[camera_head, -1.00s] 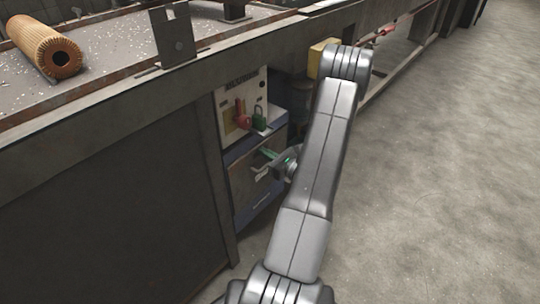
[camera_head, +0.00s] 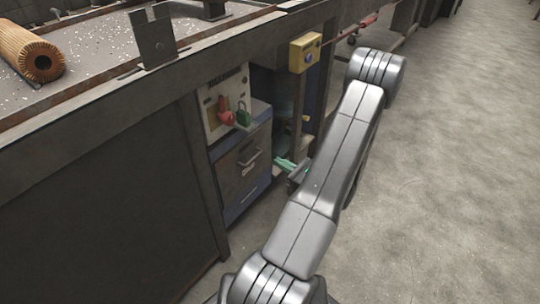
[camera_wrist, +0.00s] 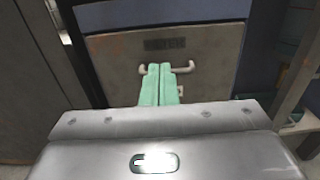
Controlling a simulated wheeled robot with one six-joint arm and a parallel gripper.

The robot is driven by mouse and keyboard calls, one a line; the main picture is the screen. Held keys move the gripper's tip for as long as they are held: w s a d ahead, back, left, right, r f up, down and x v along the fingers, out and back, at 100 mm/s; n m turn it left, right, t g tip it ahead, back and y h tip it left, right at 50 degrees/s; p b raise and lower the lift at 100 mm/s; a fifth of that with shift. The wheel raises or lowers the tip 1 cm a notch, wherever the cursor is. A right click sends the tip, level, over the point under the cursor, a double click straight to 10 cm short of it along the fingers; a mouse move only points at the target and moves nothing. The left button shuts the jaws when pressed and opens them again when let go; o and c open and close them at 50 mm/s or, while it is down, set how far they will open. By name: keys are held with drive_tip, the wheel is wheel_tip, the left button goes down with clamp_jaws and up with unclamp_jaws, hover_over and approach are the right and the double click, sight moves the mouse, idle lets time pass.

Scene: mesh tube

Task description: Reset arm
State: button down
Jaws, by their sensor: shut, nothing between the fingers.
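My gripper (camera_head: 285,165) shows in the head view as pale green fingers past the left side of my grey arm, to the right of the drawer cabinet. In the wrist view my gripper (camera_wrist: 160,70) has its two green fingers together, with nothing between them. A drawer front (camera_wrist: 115,55) with a metal handle (camera_wrist: 186,68) lies ahead of the fingertips, which overlap the handle's left part in the picture. In the head view the drawer front (camera_head: 243,162) looks shut, and the fingers are apart from its handle (camera_head: 250,158).
A yellow box (camera_head: 304,52) hangs on the bench frame. A ribbed orange roll (camera_head: 30,52) lies on the bench top. Open concrete floor (camera_head: 450,180) is at the right.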

sight(244, 144)
drive_tip(key=shift+s+d, duration=0.4)
drive_tip(key=shift+d, duration=0.1)
drive_tip(key=b+x, duration=0.2)
drive_tip(key=x, duration=1.1)
drive_tip(key=shift+w+a, duration=0.15)
drive_tip(key=shift+a, duration=0.15)
drive_tip(key=shift+w+a, duration=0.15)
drive_tip(key=shift+r, duration=0.1)
